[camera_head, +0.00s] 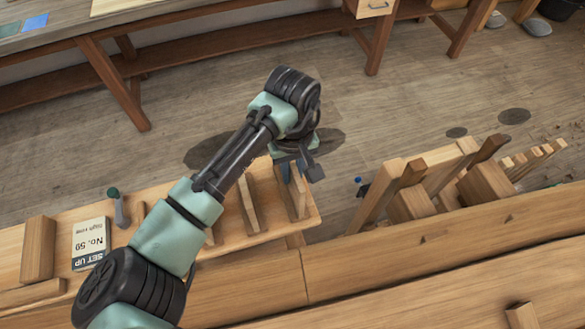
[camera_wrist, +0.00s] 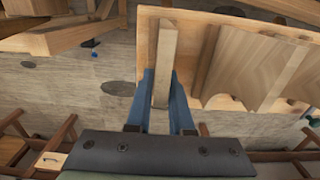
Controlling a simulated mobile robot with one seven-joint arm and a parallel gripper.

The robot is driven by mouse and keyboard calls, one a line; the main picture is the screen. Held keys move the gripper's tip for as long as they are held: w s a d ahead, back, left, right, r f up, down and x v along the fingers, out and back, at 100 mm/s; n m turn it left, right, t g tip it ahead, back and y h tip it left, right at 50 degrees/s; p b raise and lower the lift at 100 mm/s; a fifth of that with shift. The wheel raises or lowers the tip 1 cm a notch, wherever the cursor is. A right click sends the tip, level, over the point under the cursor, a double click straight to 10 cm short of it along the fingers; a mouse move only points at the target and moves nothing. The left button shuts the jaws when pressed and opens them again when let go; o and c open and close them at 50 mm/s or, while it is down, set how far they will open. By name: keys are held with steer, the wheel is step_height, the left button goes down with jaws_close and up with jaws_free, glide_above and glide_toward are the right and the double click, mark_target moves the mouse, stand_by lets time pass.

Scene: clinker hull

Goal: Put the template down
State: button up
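In the wrist view, the blue fingers of my gripper (camera_wrist: 162,105) lie close along both sides of a pale wooden piece, taken as the template (camera_wrist: 165,52), with no clear gap. It is seen nearly edge-on. In the head view, my gripper (camera_head: 292,168) is at the top of this upright piece (camera_head: 298,196), near the right end of a wooden bench (camera_head: 272,228). The piece overlaps the bench top in both views; I cannot tell whether its lower end touches it. My wrist partly hides the fingers in the head view.
Another upright wooden piece (camera_head: 249,206) stands left of my gripper. The wrist view shows a scallop-edged wooden piece (camera_wrist: 250,68) nearby. A sign card (camera_head: 90,244) and a block (camera_head: 38,249) stand at the bench's left. Several timbers (camera_head: 410,204) rise to the right, beyond a gap.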

steer(key=o, duration=0.3)
steer(key=shift+r, duration=0.1)
